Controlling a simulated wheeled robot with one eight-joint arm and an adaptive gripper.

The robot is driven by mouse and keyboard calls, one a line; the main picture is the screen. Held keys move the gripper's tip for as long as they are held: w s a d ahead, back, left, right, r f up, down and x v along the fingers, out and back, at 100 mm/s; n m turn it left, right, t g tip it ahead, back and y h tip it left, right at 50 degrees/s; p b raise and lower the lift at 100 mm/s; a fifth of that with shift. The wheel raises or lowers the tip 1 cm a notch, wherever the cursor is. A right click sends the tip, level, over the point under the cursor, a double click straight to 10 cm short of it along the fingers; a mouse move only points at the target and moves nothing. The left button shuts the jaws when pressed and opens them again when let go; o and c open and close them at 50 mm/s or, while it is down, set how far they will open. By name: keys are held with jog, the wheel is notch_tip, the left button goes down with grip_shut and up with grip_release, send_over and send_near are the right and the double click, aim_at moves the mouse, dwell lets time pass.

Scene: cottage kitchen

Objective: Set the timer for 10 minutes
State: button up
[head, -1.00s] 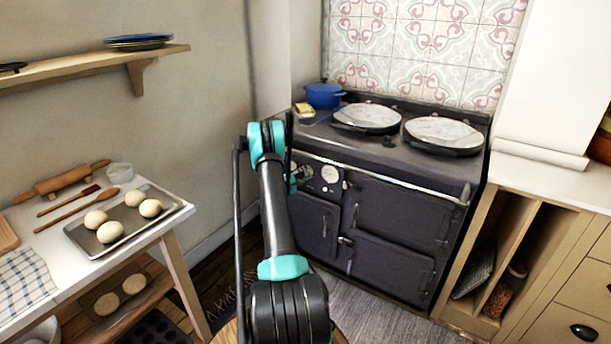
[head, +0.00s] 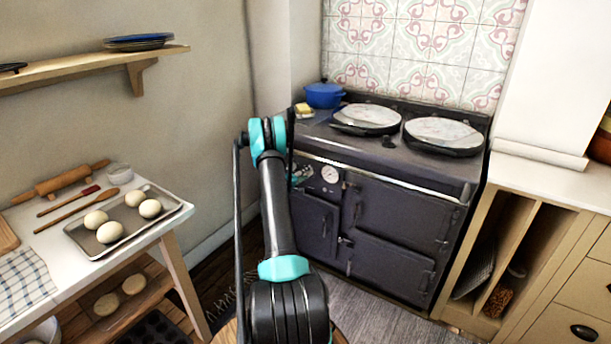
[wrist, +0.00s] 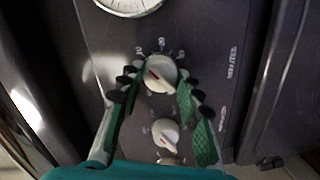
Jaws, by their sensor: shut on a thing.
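In the wrist view, a cream timer-like knob (wrist: 160,74) with a red pointer line sits on the dark stove panel, with small white marks around its far side. My gripper (wrist: 158,92) has a green-padded finger on each side of this knob and is shut on it. The red line runs slantwise across the knob; the marks are too blurred to read. A second cream knob (wrist: 166,131) with a red mark sits nearer, between the fingers' bases.
The dark range stove (head: 400,215) has two round lids on top and a dial gauge (head: 330,174), also in the wrist view (wrist: 130,3). A metal rail (head: 390,178) runs above its doors. A worktable (head: 165,228) with a dough tray stands at left.

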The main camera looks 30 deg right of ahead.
dwell(0.4)
jog(key=o, duration=1.2)
jog(key=shift+c, duration=0.2)
jog(key=shift+a, duration=0.15)
jog(key=v, duration=0.7)
jog(key=shift+a, duration=0.15)
